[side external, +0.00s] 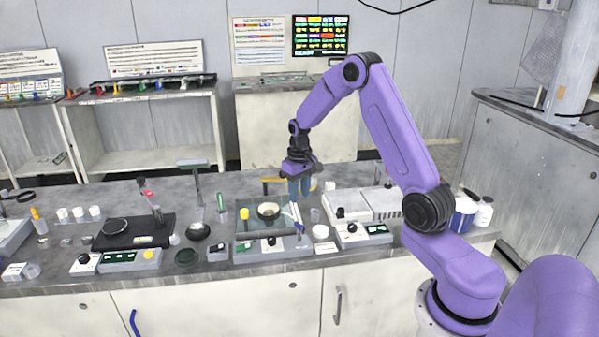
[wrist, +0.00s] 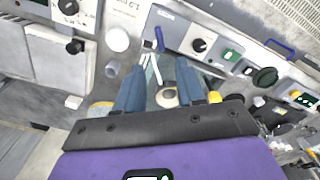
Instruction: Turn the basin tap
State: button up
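My gripper (side external: 300,187) points down over the glass-sided basin (side external: 242,232), near its right end. Its two blue fingers are apart in the wrist view (wrist: 160,88), with nothing clearly held between them. A slim white and blue piece (side external: 295,213) slants below the fingertips; it also shows ahead of them in the wrist view (wrist: 155,62). A yellow bar (side external: 270,181) stands behind the basin, just left of the fingers. I cannot tell which of these is the tap. A pale-rimmed dark bowl (side external: 268,211) sits in the basin, and it shows between the fingers (wrist: 168,97).
A yellow knob (side external: 244,213) stands at the basin's left. A white round pot (side external: 320,231) and a control box with a dial (side external: 362,233) are to the right. A black-topped scale (side external: 122,232) and small bottles crowd the left bench.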

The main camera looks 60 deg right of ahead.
notch_tip(320, 180, up, 7)
dwell(0.3)
